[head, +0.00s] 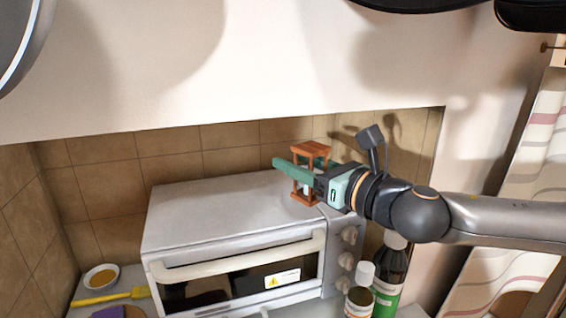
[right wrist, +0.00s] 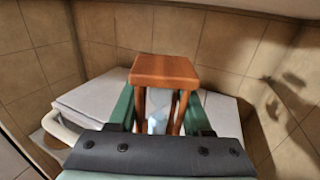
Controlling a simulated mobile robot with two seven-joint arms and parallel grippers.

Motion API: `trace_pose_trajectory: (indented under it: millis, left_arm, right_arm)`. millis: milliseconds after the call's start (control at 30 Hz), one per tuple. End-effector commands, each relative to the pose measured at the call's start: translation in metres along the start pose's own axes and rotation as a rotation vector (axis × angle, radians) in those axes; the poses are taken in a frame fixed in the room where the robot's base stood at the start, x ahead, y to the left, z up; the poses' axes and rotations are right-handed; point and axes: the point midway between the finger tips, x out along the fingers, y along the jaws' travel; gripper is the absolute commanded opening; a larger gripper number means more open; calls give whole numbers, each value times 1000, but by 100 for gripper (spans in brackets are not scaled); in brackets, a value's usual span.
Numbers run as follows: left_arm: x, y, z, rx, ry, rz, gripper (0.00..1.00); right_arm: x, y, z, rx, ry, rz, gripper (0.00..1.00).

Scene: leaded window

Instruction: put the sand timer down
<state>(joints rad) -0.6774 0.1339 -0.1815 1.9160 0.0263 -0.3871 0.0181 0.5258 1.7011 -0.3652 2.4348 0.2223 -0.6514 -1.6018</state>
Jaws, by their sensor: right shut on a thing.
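The sand timer (head: 311,150) has an orange-brown wooden frame with posts around a pale glass. My right gripper (head: 303,171) is shut on it, with a green finger on either side of its middle. The timer is upright over the right part of the top of the white toaster oven (head: 215,220). Its base is at or just above that surface; I cannot tell whether it touches. In the right wrist view the timer's square top (right wrist: 165,70) faces the camera and its base is hidden. My left gripper is not in view.
The oven top is bare left of the timer. Bottles (head: 391,270) stand right of the oven, below my right arm. A small bowl (head: 101,276) and a yellow-handled utensil (head: 110,297) lie to its left. Tiled walls close the back, and a pale overhang is above.

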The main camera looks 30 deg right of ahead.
Motion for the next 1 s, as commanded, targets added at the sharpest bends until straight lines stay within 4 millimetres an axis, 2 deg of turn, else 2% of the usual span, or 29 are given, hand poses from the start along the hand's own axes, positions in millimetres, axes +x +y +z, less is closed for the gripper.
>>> trace_pose_trajectory:
  millis: [500,533,600,867,1000]
  left_arm:
    - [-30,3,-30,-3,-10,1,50]
    - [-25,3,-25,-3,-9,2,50]
    - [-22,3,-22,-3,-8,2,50]
    - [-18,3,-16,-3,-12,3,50]
    - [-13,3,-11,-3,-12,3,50]
  right_arm:
    - [70,-28,1,5,1,0,0]
    - [68,-27,-11,3,7,1,0]
    - [67,-27,-23,1,8,1,0]
    - [67,-27,-42,1,4,0,0]
    - [67,-27,-61,2,6,1,0]
